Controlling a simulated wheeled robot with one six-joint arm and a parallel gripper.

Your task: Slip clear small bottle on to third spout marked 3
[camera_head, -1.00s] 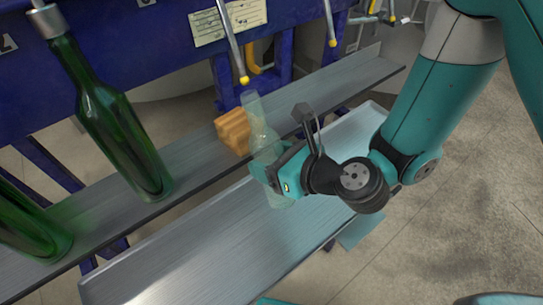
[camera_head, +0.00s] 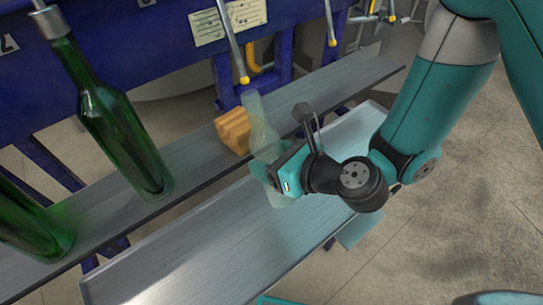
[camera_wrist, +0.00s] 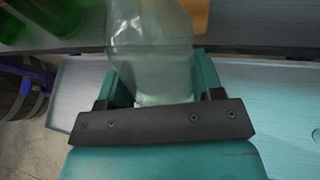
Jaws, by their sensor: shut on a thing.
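The clear small bottle (camera_head: 259,128) is held by my gripper (camera_head: 274,172), which is shut around its lower body. The bottle leans, with its neck toward the upper left, in front of an orange-brown block. Its neck is below and apart from the yellow-tipped metal spout (camera_head: 243,76). In the wrist view the clear bottle (camera_wrist: 150,38) sits between the two teal fingers (camera_wrist: 157,82). Another yellow-tipped spout (camera_head: 331,38) hangs farther right.
A tall green bottle (camera_head: 120,140) stands tilted under a spout at left, with another green bottle (camera_head: 35,228) at the lower left. The orange-brown block (camera_head: 233,131) rests on the metal shelf (camera_head: 190,160). A lower metal tray (camera_head: 190,250) runs below it.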

